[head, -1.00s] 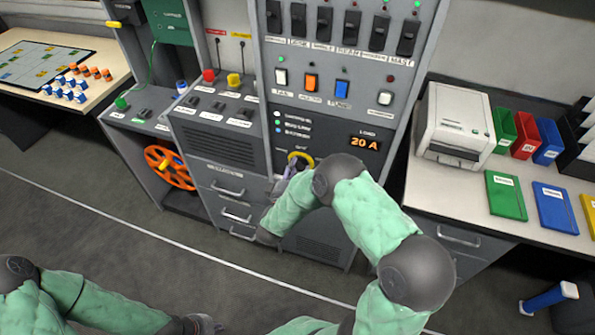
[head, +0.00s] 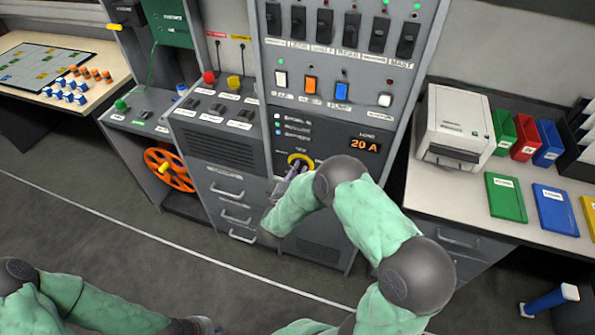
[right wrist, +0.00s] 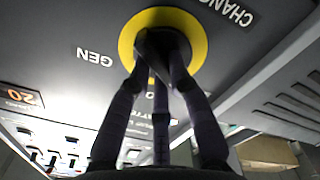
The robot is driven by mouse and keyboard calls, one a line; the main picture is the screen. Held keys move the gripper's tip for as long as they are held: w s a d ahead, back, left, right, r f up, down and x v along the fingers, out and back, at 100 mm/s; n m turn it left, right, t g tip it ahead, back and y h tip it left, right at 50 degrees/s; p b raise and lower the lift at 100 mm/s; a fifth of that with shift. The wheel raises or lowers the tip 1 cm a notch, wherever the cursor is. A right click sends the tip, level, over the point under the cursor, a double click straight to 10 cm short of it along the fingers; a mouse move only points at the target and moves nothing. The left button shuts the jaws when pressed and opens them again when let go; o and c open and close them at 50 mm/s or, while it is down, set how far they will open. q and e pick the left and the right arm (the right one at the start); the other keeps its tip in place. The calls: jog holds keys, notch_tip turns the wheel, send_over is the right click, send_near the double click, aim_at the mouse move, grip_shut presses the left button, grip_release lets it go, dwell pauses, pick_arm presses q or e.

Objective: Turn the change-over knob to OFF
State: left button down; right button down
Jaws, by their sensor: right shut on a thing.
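The change-over knob is a dark handle on a round yellow plate (head: 291,159) low on the grey panel, below the amber 20 A display. My right gripper (head: 297,169) is at the plate from below and covers most of the knob. In the right wrist view the yellow plate (right wrist: 199,29) surrounds the dark knob (right wrist: 160,42), and my right gripper's fingers (right wrist: 160,58) are shut on it. The label GEN (right wrist: 94,57) reads upside down there; other labels are partly hidden, so the pointed-to position is unclear. My left gripper (head: 207,325) is at the bottom edge, barely visible.
Black switches and coloured rocker buttons (head: 311,87) are above the knob. A sloped console (head: 220,108) with red and yellow buttons stands left, near an orange handwheel (head: 167,169). A printer (head: 455,128) stands on the right counter.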

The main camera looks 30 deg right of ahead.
jog(key=m, duration=0.5)
jog(key=shift+s+f+m, duration=0.1)
jog(key=shift+m, duration=0.3)
jog(key=m+b, duration=0.1)
jog(key=m, duration=0.4)
jog(key=shift+d+f, duration=0.1)
dwell(0.3)
jog(key=c, duration=1.1)
grip_release()
jog(key=shift+c, duration=0.2)
jog(key=v, duration=1.2)
